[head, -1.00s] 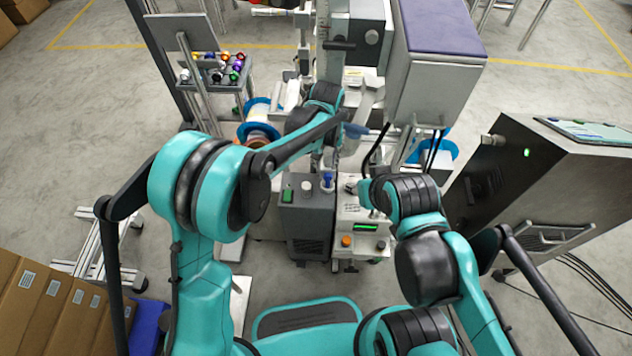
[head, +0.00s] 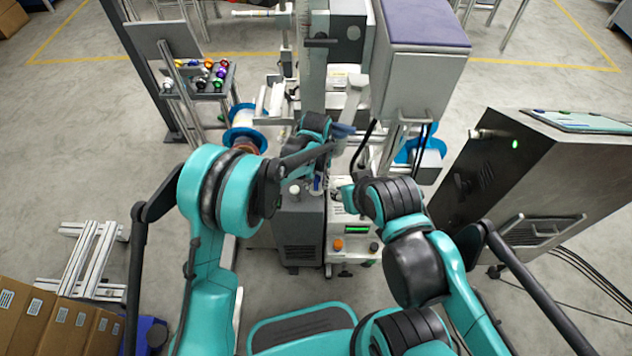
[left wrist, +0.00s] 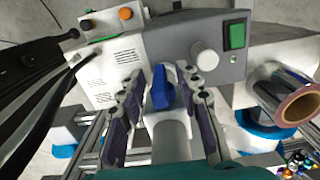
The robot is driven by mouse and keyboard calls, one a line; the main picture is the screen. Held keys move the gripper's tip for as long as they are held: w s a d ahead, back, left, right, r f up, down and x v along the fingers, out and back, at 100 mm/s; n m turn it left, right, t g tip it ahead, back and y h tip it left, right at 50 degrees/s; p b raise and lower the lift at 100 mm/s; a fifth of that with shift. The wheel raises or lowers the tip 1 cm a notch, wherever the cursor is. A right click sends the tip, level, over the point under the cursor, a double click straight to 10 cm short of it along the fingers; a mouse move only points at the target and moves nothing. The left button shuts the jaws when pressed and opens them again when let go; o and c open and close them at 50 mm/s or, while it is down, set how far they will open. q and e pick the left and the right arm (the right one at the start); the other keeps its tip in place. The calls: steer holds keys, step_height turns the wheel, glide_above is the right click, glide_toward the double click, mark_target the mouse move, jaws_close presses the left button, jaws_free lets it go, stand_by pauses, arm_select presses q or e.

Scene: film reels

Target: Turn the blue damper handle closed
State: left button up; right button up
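The blue damper handle (left wrist: 161,88) stands up from a white fitting on the grey machine box in the left wrist view. It also shows small in the head view (head: 317,186), partly hidden by my left arm. My left gripper (left wrist: 163,82) is open, with one finger on each side of the handle. Gaps show between the fingers and the handle, and I see no clear contact. In the head view my left arm reaches over the grey box. My right gripper (head: 343,193) is by the white panel, too small and hidden to read.
The grey box (head: 298,225) carries a white knob (left wrist: 206,56) and a green switch (left wrist: 236,37). A white panel (head: 350,227) with an orange button stands beside it. A film roll (left wrist: 290,92) lies near my left gripper. A steel cabinet (head: 530,185) stands at the right.

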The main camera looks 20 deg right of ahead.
arm_select(q)
jaws_close()
